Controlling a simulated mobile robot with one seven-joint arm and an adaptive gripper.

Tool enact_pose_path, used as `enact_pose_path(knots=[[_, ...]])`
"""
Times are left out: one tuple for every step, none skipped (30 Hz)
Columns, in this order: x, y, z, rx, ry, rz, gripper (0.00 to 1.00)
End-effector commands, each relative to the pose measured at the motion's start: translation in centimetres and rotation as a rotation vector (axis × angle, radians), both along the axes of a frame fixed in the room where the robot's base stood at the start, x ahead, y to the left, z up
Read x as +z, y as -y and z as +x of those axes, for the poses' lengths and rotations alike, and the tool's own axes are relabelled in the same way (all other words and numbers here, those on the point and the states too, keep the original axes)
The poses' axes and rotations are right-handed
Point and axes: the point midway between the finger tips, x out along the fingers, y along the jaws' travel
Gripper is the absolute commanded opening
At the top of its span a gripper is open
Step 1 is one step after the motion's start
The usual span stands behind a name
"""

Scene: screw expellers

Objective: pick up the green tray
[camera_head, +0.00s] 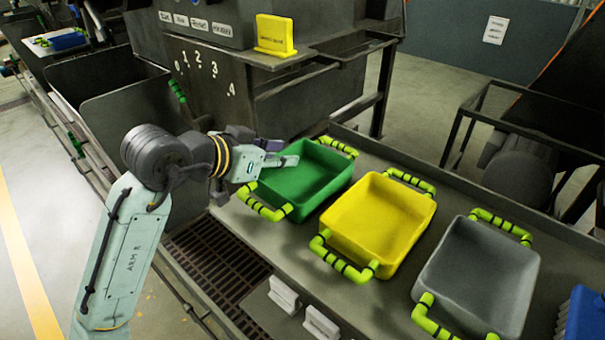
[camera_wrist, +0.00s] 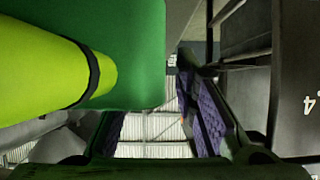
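The green tray (camera_head: 307,184) stands on the grey bench, leftmost of three trays. It has lime-yellow handles with black bands, one at the near-left end (camera_head: 265,204) and one at the far end (camera_head: 338,147). My gripper (camera_head: 276,151) is beside and above the tray's left edge in the head view. The tray's green side (camera_wrist: 138,50) and a handle (camera_wrist: 65,70) fill the upper left there. Contact between fingers and tray cannot be told.
A yellow tray (camera_head: 380,217) and a grey tray (camera_head: 478,275) stand to the right on the bench (camera_head: 365,296). A dark machine housing (camera_head: 205,75) rises behind my gripper, with a yellow holder (camera_head: 274,35) on top. A floor grate (camera_head: 210,265) lies at lower left.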

Motion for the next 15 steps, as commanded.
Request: enact_pose_path(knots=[[-0.02, 0.01, 0.02, 0.000, 0.000, 0.000, 0.27], [-0.03, 0.00, 0.01, 0.000, 0.000, 0.000, 0.27], [-0.04, 0.00, 0.01, 0.000, 0.000, 0.000, 0.27], [-0.03, -0.01, 0.00, 0.000, 0.000, 0.000, 0.27], [-0.03, -0.01, 0.00, 0.000, 0.000, 0.000, 0.27], [-0.02, -0.01, 0.00, 0.000, 0.000, 0.000, 0.24], [-0.02, -0.01, 0.00, 0.000, 0.000, 0.000, 0.22], [-0.02, -0.01, 0.00, 0.000, 0.000, 0.000, 0.20], [-0.01, -0.02, -0.01, 0.000, 0.000, 0.000, 0.17], [-0.01, -0.02, -0.01, 0.000, 0.000, 0.000, 0.15], [-0.01, -0.02, -0.01, 0.000, 0.000, 0.000, 0.13], [-0.01, -0.03, -0.01, 0.000, 0.000, 0.000, 0.11], [-0.01, -0.03, -0.01, 0.000, 0.000, 0.000, 0.09], [-0.01, -0.03, -0.01, 0.000, 0.000, 0.000, 0.07], [0.00, -0.04, -0.01, 0.000, 0.000, 0.000, 0.04]])
